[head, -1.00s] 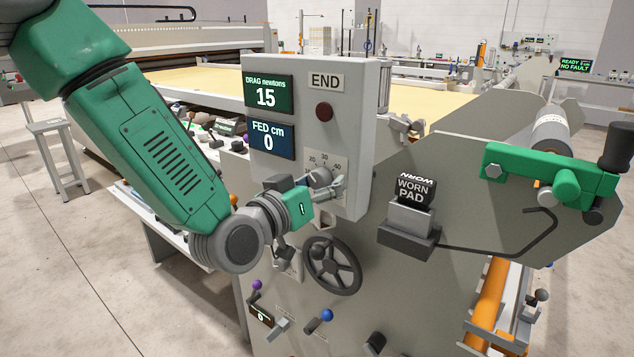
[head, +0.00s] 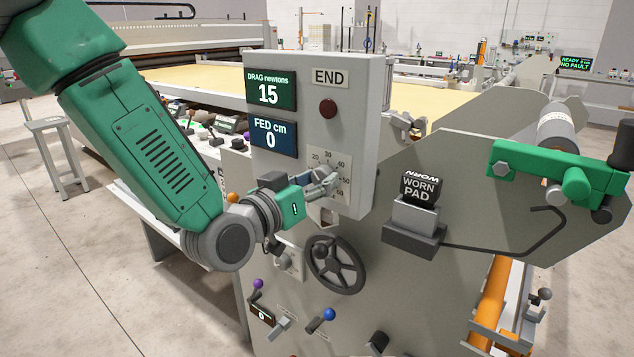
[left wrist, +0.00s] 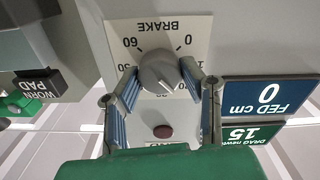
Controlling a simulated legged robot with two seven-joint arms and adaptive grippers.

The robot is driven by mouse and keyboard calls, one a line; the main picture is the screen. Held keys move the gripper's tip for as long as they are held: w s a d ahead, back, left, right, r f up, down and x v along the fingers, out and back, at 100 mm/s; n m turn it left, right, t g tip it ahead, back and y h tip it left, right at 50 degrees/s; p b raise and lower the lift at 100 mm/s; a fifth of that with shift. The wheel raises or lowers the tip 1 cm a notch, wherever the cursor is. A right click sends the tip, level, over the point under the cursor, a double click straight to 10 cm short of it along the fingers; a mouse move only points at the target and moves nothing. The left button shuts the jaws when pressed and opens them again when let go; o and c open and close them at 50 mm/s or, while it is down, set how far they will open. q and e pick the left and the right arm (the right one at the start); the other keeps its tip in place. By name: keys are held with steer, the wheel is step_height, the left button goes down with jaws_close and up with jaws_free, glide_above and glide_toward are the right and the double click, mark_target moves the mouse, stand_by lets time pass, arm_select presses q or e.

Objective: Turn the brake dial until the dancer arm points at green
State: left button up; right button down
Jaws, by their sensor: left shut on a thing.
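The brake dial (left wrist: 158,72) is a grey knob on a white scale plate marked BRAKE, with 0 and 60 legible in the left wrist view. My left gripper (left wrist: 160,82) is shut on it, one finger on each side. In the head view the left gripper (head: 325,182) covers most of the dial, below the 20, 30 and 40 marks. The drag display (head: 270,90) above reads 15 newtons and the fed display (head: 274,138) reads 0 cm. I cannot make out which part is the dancer arm, nor its green mark. My right gripper is out of view.
A dark handwheel (head: 336,265) and levers with purple and blue knobs (head: 330,314) sit below the dial. A WORN PAD block (head: 419,188) and a green bracket (head: 545,171) are on the side plate to the right. A red button (head: 328,109) is above the dial.

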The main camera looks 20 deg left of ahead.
arm_select(q)
steer(key=shift+m+b, duration=0.3)
steer(key=shift+m, duration=0.8)
steer(key=shift+m+b, duration=0.45)
steer(key=shift+m, duration=1.05)
steer(key=o, duration=1.1)
steer(key=shift+o, duration=0.2)
steer(key=v, duration=0.7)
steer(key=shift+s, duration=0.15)
